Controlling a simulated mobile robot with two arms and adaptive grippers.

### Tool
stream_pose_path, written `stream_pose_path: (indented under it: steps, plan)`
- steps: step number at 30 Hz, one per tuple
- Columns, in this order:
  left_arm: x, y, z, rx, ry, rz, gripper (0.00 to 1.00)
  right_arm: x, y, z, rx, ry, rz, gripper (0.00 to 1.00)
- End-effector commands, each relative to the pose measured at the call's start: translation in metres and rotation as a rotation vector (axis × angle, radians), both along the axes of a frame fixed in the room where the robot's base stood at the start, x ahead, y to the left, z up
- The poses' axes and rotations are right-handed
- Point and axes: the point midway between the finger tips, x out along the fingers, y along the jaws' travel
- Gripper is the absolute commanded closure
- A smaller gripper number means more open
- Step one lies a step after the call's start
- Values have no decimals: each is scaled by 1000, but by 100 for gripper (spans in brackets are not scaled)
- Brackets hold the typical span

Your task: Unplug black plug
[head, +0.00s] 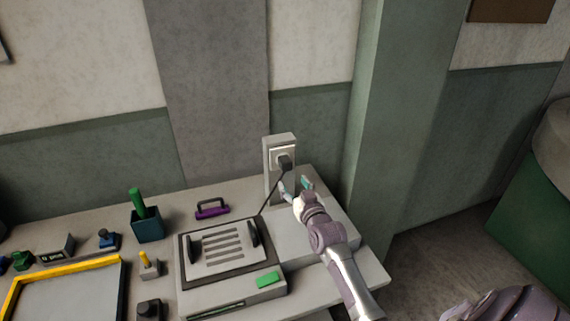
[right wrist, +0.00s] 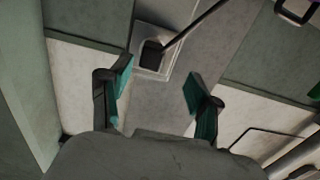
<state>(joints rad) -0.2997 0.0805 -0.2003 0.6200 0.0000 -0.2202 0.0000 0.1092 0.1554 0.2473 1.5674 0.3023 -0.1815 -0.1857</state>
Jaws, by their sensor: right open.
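The black plug (head: 285,162) sits in a white socket plate (head: 273,155) on an upright grey post at the back of the table. Its dark cable (head: 270,199) runs down toward a grey slotted device. My right gripper (head: 297,186) is open, just below and slightly right of the plug, with teal finger pads. In the right wrist view the plug (right wrist: 152,53) lies ahead, beyond and between the two spread fingers (right wrist: 159,86), nearer the left one. Nothing is between the pads. My left gripper is not in view.
The slotted device (head: 232,305) with two black handles and a green button stands left of my right arm. A purple handle (head: 212,213), a dark box with a green handle (head: 147,225) and a yellow-edged tray (head: 124,285) lie further left. A green pillar (head: 385,110) rises at right.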

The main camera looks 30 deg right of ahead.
Motion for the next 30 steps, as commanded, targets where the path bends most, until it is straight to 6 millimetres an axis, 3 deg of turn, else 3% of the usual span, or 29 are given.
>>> stream_pose_path:
  steps: [4,17,30]
  plan:
    - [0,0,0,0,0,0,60,5,-9,7,0,-38,-21,38]
    - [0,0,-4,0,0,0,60,9,-10,6,-1,-41,-21,38]
    - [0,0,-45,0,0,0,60,63,-23,4,-1,-42,-21,38]
